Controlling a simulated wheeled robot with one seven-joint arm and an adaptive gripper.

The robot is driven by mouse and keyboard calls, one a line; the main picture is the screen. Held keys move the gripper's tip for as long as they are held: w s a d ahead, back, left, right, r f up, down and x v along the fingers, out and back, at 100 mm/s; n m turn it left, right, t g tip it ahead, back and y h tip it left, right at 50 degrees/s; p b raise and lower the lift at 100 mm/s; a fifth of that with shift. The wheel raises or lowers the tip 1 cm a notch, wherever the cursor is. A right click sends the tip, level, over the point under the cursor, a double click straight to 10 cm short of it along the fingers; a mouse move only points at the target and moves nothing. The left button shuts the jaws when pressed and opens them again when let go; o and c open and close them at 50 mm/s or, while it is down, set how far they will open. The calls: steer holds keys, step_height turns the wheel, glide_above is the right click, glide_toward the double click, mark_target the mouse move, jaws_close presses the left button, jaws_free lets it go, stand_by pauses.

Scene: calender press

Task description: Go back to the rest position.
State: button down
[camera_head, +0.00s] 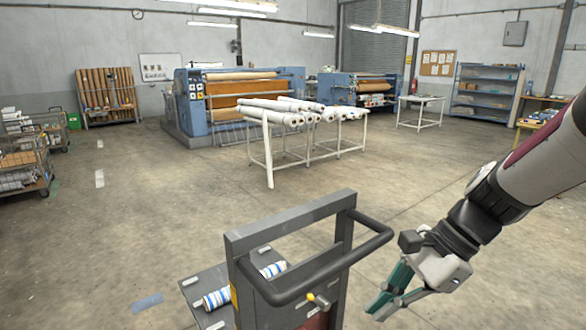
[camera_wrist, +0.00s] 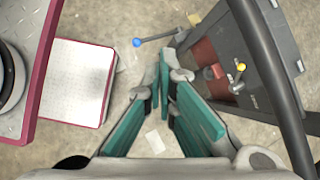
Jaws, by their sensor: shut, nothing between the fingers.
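My gripper (camera_head: 385,305) hangs at the lower right in the head view, with teal finger pads, pointing down and left. In the wrist view its fingertips (camera_wrist: 162,85) are together with nothing between them. It is apart from the grey cart (camera_head: 290,222), to the right of the cart's curved black handle (camera_head: 330,270). In the wrist view the handle (camera_wrist: 270,80) runs down the right side, and a lever with a yellow knob (camera_wrist: 241,67) and one with a blue knob (camera_wrist: 137,42) show near the fingers.
A white-and-blue roll (camera_head: 218,298) lies on the cart's platform. A table (camera_head: 269,160) with several white rolls stands beyond, in front of a blue calender press (camera_head: 195,105). Wire carts (camera_head: 40,160) stand at the left. The concrete floor between is mostly clear.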

steer(key=s+d+r+n+t+h+p, duration=0.1)
steer(key=s+d+r+n+t+h, duration=0.1)
steer(key=s+n, duration=0.5)
steer(key=s+d+r+n+t+h+p, duration=0.1)
steer(key=s+d+r+n+t+h, duration=0.1)
steer(key=s+r+n+h, duration=0.3)
step_height(320, 180, up, 2)
steer(key=s+n, duration=0.3)
steer(key=shift+d+r, duration=0.15)
steer(key=shift+d, duration=0.2)
